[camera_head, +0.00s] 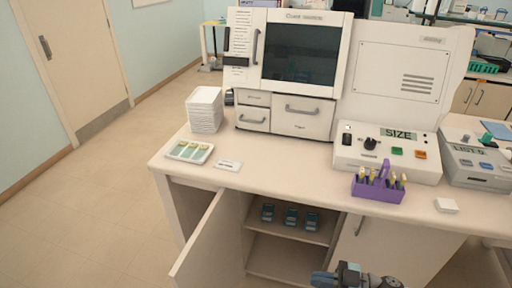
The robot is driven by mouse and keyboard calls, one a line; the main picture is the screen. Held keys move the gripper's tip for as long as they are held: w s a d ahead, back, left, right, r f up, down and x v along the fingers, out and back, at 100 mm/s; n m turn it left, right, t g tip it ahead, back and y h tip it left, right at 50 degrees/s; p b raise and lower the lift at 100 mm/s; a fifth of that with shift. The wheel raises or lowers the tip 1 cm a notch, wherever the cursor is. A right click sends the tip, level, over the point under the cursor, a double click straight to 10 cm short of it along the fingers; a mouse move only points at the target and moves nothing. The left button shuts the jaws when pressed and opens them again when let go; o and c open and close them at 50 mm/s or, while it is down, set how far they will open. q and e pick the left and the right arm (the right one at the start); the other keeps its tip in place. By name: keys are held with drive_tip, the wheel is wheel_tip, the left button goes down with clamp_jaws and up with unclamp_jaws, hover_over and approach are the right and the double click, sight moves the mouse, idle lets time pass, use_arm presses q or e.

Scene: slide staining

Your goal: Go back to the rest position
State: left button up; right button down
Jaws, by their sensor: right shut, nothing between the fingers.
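My right gripper (325,279) shows at the bottom edge, in front of the lab bench and below its top. It points left, is shut and holds nothing. It is apart from the bench and from everything on it. Part of my right arm is cut off by the bottom edge. My left gripper is not in view.
The bench (290,178) has an open cabinet door (207,245) at the left. Several dark jars (291,217) stand on its upper shelf. A slide tray (190,151), a purple rack (377,188) and machines stand on top. Floor at left is clear.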

drive_tip(key=a+f+m+t+h+b, duration=0.4)
drive_tip(key=f+m+t+b, duration=0.3)
drive_tip(key=t+b, duration=0.2)
use_arm(q)
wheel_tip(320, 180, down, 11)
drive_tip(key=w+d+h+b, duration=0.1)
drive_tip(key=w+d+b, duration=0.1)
drive_tip(key=b, duration=0.9)
use_arm(e)
drive_tip(key=s+d+f+m+g+h, duration=0.1)
drive_tip(key=s+d+f+m+h, duration=0.3)
drive_tip(key=f, duration=0.3)
drive_tip(key=s+d+f+m+h, duration=0.1)
drive_tip(key=s+f+h, duration=0.4)
drive_tip(key=f, duration=0.2)
use_arm(q)
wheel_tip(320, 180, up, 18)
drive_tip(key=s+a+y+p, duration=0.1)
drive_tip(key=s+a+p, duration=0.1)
drive_tip(key=p, duration=2.7)
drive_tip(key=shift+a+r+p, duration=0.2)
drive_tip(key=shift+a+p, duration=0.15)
use_arm(e)
drive_tip(key=s+d+r+g+h, duration=0.1)
drive_tip(key=s+d+r, duration=0.1)
drive_tip(key=r, duration=1.5)
drive_tip(key=shift+d, duration=0.5)
